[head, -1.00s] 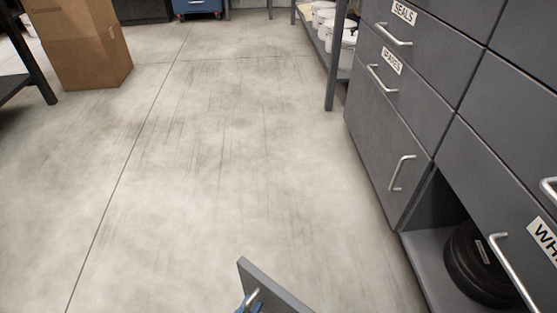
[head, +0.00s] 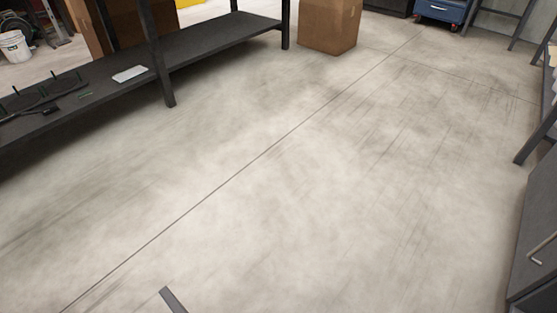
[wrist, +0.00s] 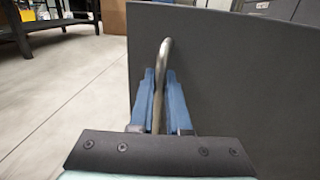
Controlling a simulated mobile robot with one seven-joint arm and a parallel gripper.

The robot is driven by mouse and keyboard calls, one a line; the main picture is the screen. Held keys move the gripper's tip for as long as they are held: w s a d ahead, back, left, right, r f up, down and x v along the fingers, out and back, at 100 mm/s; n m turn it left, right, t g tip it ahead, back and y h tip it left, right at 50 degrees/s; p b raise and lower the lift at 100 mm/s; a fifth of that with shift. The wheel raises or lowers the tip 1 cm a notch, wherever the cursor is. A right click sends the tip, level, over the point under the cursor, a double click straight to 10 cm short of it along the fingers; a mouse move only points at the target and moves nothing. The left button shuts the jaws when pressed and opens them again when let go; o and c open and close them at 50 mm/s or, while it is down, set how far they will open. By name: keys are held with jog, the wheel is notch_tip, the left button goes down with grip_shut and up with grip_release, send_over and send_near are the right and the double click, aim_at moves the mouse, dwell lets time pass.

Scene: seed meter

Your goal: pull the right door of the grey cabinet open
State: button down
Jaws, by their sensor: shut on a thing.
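In the wrist view a dark grey door panel (wrist: 225,75) fills the right half. A curved metal bar handle (wrist: 165,50) stands on it. My gripper (wrist: 159,82), with blue fingers, is shut on this handle, one finger on each side. In the head view only a narrow top edge of the door (head: 173,300) shows at the bottom, well out over the floor and away from the cabinet. The grey cabinet (head: 530,215) shows only as a strip at the right edge, with another bar handle (head: 542,249). Its opening and my gripper are out of the head view.
A wide concrete floor (head: 300,190) is clear in the middle. A long dark shelf bench (head: 215,45) stands at the upper left. A cardboard box (head: 328,25) and a blue wheeled cart (head: 440,10) stand at the back. A dark rack leg (head: 537,138) stands at the right.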

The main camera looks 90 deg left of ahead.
jog(key=s+d+n+g+y, duration=0.1)
jog(key=s+d, duration=0.4)
jog(key=d, duration=0.1)
jog(key=shift+d+g, duration=0.2)
jog(key=shift+g, duration=0.2)
jog(key=shift+s, duration=0.1)
jog(key=c, duration=0.9)
grip_release()
jog(key=shift+s+n+p, duration=0.1)
jog(key=shift+n+p, duration=0.2)
jog(key=shift+v, duration=6.4)
jog(key=shift+f, duration=0.1)
